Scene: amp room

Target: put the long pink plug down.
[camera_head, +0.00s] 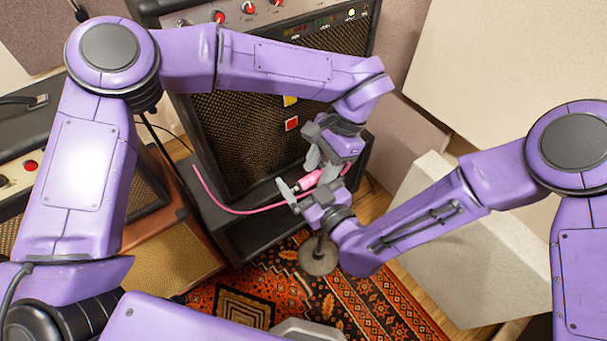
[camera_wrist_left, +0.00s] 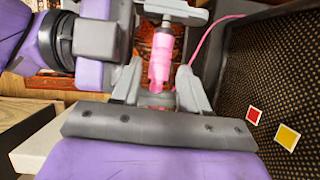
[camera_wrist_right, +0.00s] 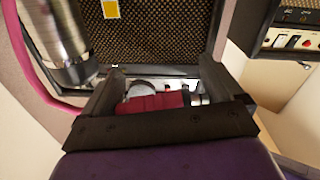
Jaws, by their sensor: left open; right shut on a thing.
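The long pink plug (camera_head: 309,180) is held in the air in front of the large amp, its pink cable (camera_head: 225,207) curving off to the left. My right gripper (camera_head: 296,191) is shut on the plug near its dark end. In the right wrist view a crimson part of the plug (camera_wrist_right: 150,103) lies across between the fingers. My left gripper (camera_head: 322,157) is open just above the right one. In the left wrist view the pink plug (camera_wrist_left: 160,65) points toward its spread fingers; whether they touch it cannot be told.
The large amp (camera_head: 235,140) stands close behind both grippers, above a dark ledge (camera_head: 265,238). A round metal stand base (camera_head: 318,256) is on the patterned rug (camera_head: 345,305) below. Pale panels (camera_head: 480,250) lean at right. A silver cylinder (camera_wrist_right: 58,45) is close in the right wrist view.

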